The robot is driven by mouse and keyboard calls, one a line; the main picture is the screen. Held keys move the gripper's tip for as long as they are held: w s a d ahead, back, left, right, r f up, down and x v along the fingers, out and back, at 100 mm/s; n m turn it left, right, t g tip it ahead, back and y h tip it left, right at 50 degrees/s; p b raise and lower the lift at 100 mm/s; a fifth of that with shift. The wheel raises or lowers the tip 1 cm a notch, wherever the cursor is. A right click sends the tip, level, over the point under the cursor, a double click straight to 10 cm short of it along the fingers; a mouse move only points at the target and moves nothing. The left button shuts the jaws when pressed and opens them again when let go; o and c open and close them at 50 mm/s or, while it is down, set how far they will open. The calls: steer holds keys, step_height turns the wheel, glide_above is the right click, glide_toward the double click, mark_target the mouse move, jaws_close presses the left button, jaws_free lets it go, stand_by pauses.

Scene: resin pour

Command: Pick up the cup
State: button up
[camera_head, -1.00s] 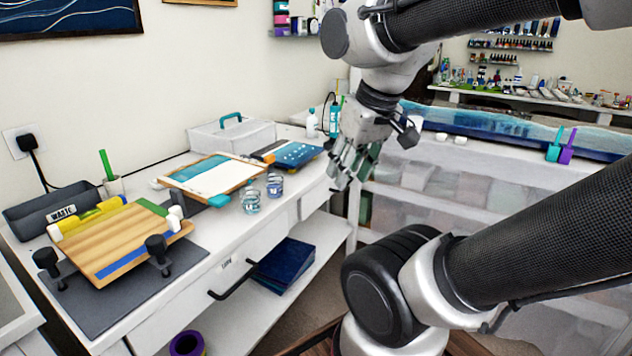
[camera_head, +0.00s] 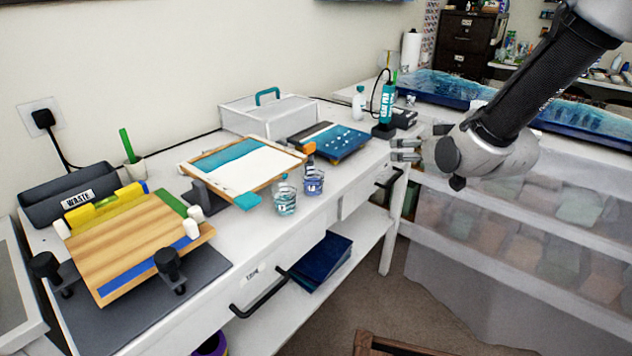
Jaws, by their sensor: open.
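Two small clear cups stand upright near the front edge of the white table. The nearer cup (camera_head: 286,200) holds teal liquid, and a stick leans up from it. The other cup (camera_head: 313,183) holds blue liquid and stands just behind it to the right. An orange-topped stick rises from the blue one. Which of them is the task's cup I cannot tell. My gripper (camera_head: 393,150) is open and empty, its fingers pointing left, at the table's right end. It is to the right of both cups and apart from them.
A tilted canvas board (camera_head: 245,170) lies left of the cups, and a blue panel (camera_head: 335,142) behind them. A teal torch (camera_head: 386,105) and white bottle (camera_head: 359,104) stand at the back right. A clamped wooden board (camera_head: 135,240) and waste bin (camera_head: 45,200) are at left.

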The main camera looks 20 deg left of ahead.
steer(key=s+a+f+n+y, duration=0.25)
steer(key=a+f, duration=0.25)
steer(key=a, duration=0.6)
steer(key=n+t+y, duration=0.1)
steer(key=n+y, duration=0.1)
steer(key=y, duration=0.2)
glide_toward(319, 179)
steer(key=shift+m, duration=0.25)
steer(key=x, duration=0.5)
steer(key=shift+w+f, duration=0.1)
steer(key=shift+f, duration=0.15)
steer(key=shift+w+a, duration=0.1)
steer(key=shift+a, duration=0.3)
steer(key=x, duration=0.7)
steer(key=shift+w+d+r, duration=0.1)
steer(key=c, duration=1.1)
steer(key=shift+r, duration=0.1)
step_height(319, 179, up, 10)
steer(key=shift+f, duration=0.1)
